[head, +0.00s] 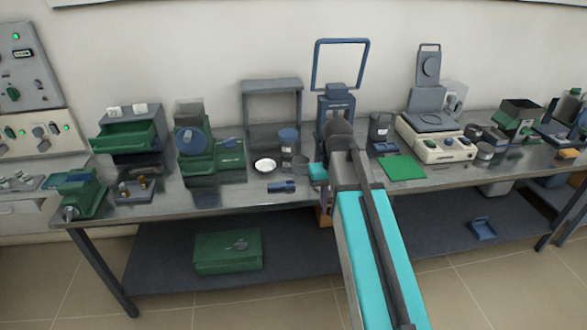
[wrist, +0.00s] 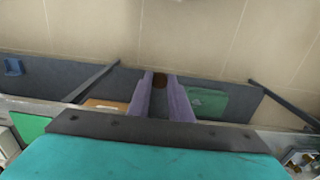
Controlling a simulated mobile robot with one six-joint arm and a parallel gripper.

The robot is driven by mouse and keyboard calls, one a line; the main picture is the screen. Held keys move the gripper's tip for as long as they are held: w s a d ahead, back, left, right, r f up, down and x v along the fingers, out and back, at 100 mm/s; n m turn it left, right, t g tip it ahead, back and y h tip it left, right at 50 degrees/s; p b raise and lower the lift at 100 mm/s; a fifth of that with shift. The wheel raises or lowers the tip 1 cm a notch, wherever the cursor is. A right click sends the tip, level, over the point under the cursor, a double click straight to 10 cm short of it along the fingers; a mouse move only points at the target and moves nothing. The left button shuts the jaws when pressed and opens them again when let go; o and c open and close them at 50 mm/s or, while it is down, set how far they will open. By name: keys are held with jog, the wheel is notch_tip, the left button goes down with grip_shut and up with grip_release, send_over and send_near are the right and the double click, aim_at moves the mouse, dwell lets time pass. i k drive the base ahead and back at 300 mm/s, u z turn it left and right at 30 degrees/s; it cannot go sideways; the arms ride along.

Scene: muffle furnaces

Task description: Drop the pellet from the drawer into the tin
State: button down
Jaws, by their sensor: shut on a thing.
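My gripper (wrist: 160,88) shows in the wrist view as two purple fingers, shut on a small dark brown pellet (wrist: 160,79) at their tips. The fingers hang over the front of the bench, above the lower shelf and floor. In the head view my arm hides most of the gripper, and the pellet does not show. The open green drawer (head: 128,136) juts from a small cabinet at the left of the bench. A small grey round container (head: 484,152), possibly the tin, stands at the right; I cannot tell for sure.
A white dish (head: 265,165), a jar with a blue lid (head: 288,138) and a dark blue cylinder (head: 281,187) are left of my arm. A green mat (head: 402,168) and a balance (head: 437,142) are right of it. A green box (head: 228,251) sits on the lower shelf.

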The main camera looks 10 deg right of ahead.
aim_at(306, 170)
jog(key=z, duration=0.25)
jog(key=i, duration=1)
jog(key=u, duration=0.25)
